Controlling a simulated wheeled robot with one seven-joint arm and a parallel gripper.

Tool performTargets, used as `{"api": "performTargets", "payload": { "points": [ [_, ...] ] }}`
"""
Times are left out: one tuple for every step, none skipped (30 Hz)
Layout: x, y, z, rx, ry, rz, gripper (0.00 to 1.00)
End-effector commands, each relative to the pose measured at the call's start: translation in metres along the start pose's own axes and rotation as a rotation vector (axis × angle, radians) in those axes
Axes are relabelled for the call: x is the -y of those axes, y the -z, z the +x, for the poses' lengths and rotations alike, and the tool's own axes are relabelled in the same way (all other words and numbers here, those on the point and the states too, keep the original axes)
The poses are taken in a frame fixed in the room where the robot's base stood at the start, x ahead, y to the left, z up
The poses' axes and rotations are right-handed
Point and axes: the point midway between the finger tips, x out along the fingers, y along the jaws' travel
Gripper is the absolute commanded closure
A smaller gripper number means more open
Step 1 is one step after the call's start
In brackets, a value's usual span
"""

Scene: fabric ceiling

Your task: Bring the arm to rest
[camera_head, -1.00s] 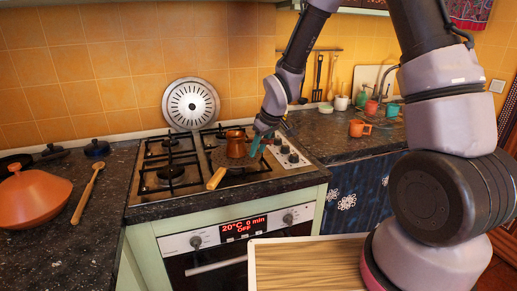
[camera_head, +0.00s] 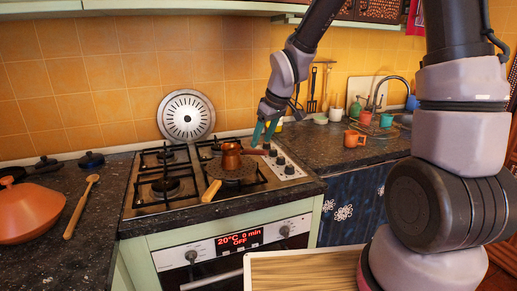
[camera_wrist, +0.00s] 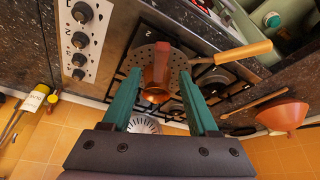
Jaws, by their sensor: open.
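My gripper (camera_head: 264,133) hangs above the right rear side of the stove, its two teal fingers apart with nothing between them. In the wrist view my gripper (camera_wrist: 162,105) is open, and a copper pot (camera_wrist: 157,76) shows beyond and between the fingers. In the head view the copper pot (camera_head: 231,157) stands upright on a round perforated plate (camera_head: 240,173) with a wooden handle (camera_head: 211,191), on the stove. The fingers are just right of and above the pot, and seem apart from it.
The gas stove (camera_head: 160,207) has several burners and knobs. A metal disc (camera_head: 186,116) leans on the tiled wall. An orange tagine (camera_head: 28,212) and wooden spoon (camera_head: 82,206) lie on the left counter. An orange mug (camera_head: 354,138) stands on the right counter, which has clear space.

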Motion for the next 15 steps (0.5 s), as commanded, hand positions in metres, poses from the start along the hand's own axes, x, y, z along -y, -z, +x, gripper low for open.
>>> {"api": "performTargets", "payload": {
  "points": [
    [0.000, 0.000, -0.004, -0.001, -0.001, 0.002, 0.40],
    [0.000, 0.000, -0.006, 0.000, -0.001, 0.002, 0.40],
    [0.000, 0.000, -0.007, 0.000, 0.000, 0.001, 0.40],
    [0.000, 0.000, -0.008, 0.000, 0.000, 0.000, 0.40],
    [0.000, 0.000, -0.009, 0.000, 0.000, 0.000, 0.40],
    [0.000, 0.000, -0.009, 0.001, 0.000, -0.001, 0.40],
    [0.001, 0.000, -0.009, 0.001, 0.001, -0.001, 0.40],
    [0.001, 0.000, -0.009, 0.001, 0.001, -0.001, 0.40],
    [0.001, 0.000, -0.009, 0.001, 0.001, -0.001, 0.40],
    [0.001, 0.000, -0.009, 0.001, 0.001, -0.001, 0.40],
    [0.001, 0.000, -0.009, 0.001, 0.001, -0.001, 0.40],
    [0.001, 0.000, -0.009, 0.001, 0.001, -0.001, 0.40],
    [0.000, 0.000, -0.009, 0.000, -0.001, 0.001, 0.40],
    [-0.001, -0.001, -0.011, 0.000, -0.003, 0.004, 0.40],
    [-0.003, -0.002, -0.015, -0.001, -0.010, 0.014, 0.40]
  ]
}}
